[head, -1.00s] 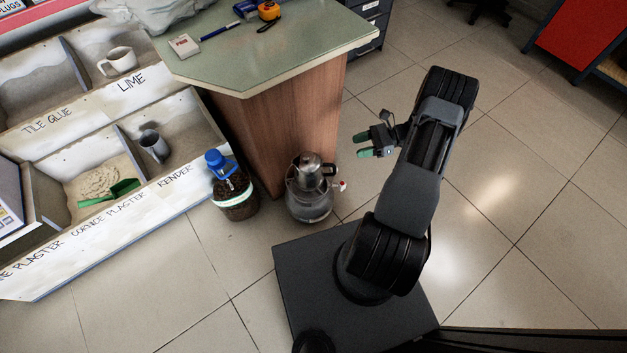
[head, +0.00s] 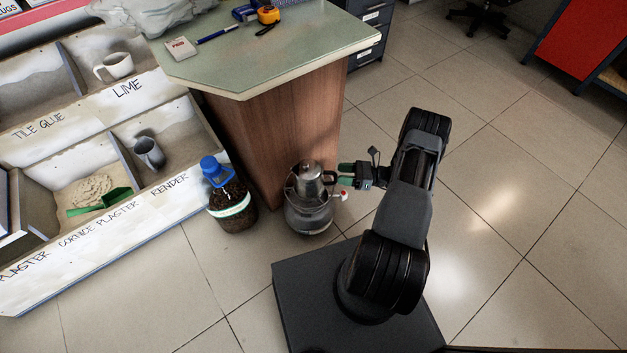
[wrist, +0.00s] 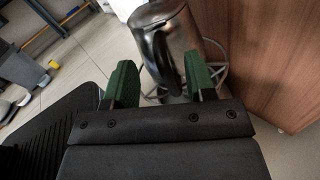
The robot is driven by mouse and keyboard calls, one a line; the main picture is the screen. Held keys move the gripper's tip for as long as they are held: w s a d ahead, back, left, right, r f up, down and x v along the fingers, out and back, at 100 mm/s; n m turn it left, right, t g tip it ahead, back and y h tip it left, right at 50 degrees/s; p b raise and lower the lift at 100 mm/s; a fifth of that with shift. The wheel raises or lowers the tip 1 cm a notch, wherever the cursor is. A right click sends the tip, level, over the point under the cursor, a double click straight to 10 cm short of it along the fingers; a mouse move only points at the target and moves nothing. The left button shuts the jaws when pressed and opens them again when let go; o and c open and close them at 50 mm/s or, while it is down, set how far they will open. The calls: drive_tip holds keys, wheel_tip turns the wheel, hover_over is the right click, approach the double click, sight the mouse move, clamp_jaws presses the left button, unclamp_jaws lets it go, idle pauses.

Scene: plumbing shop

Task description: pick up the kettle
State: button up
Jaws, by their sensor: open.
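The kettle (head: 308,178) is a shiny metal pot with a dark handle on its right side. It stands upright on a round metal vessel (head: 308,214) on the floor beside the wooden counter. My gripper (head: 342,175) is open at the kettle's right side, level with its handle. In the wrist view the kettle (wrist: 168,45) is straight ahead, and its handle lies between the two green fingertips (wrist: 160,84) of my gripper. I cannot tell whether the fingers touch the handle.
The wooden counter (head: 270,140) rises right behind the kettle. A bottle with a blue cap (head: 222,190) stands to the left. Bins of plaster (head: 95,195) lie farther left. The tiled floor (head: 500,200) on the right is clear.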

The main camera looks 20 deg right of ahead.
sight(328, 172)
drive_tip(key=shift+b+x, duration=0.65)
drive_tip(key=shift+x, duration=2.05)
drive_tip(key=shift+w, duration=0.1)
drive_tip(key=shift+c, duration=0.3)
clamp_jaws()
